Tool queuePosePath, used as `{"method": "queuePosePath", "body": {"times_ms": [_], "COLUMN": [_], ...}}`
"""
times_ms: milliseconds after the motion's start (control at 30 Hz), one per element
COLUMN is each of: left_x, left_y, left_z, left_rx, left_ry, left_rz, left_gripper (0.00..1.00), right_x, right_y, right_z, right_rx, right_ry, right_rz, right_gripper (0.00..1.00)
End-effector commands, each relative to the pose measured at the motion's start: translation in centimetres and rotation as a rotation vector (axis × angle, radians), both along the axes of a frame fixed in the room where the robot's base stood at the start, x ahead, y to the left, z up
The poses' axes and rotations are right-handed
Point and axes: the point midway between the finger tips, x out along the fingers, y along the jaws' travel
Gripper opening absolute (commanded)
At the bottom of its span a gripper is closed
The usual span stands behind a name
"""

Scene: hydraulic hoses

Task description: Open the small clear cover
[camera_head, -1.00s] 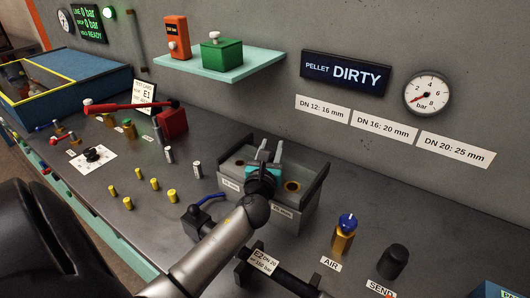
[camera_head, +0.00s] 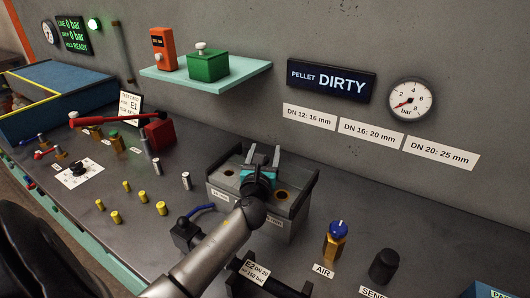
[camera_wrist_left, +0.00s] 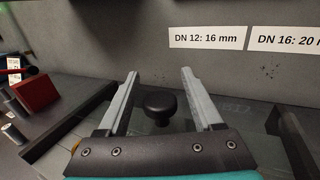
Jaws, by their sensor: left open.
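A grey box (camera_head: 300,207) with round holes in its top stands on the bench at the middle of the head view. My left gripper (camera_head: 263,155) is over this box, its two fingers apart and empty. In the left wrist view, a black knob (camera_wrist_left: 159,103) shows between and beyond the open fingers of the left gripper (camera_wrist_left: 159,75). The fingers look apart from the knob. The clear cover is hard to make out; a faint see-through panel (camera_wrist_left: 232,110) seems to lie around the knob. My gripper hides part of the box top in the head view. My right gripper is not in view.
A teal shelf (camera_head: 215,80) with an orange device (camera_head: 162,50) and a green box (camera_head: 208,66) is on the wall behind. A red block (camera_head: 158,132) and several small brass fittings stand left of the box. The AIR valve (camera_head: 336,243) and a black knob (camera_head: 384,267) stand right.

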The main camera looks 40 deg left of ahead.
Motion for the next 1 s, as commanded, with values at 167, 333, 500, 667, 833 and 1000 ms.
{"method": "queuePosePath", "body": {"times_ms": [167, 333, 500, 667, 833, 1000], "left_x": [-0.4, -2.1, -4.7, -7.4, -10.1, -12.1], "left_y": [-0.2, -1.1, -2.6, -4.1, -5.5, -6.7], "left_z": [0.0, 0.0, 0.0, -0.1, -0.1, -0.1], "left_rx": [0.000, 0.000, 0.000, -0.002, -0.002, -0.001], "left_ry": [0.001, 0.002, 0.002, 0.002, 0.002, 0.003], "left_rz": [-0.001, -0.001, -0.001, -0.002, 0.000, -0.001], "left_gripper": [0.67, 0.67, 0.67, 0.67, 0.67, 0.67], "right_x": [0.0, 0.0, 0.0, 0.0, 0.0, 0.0], "right_y": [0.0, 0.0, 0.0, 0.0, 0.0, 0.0], "right_z": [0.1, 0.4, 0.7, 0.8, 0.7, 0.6], "right_rx": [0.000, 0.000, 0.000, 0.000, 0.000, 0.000], "right_ry": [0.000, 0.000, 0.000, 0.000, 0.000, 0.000], "right_rz": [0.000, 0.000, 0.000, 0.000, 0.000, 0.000], "right_gripper": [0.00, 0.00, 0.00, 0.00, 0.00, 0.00]}}
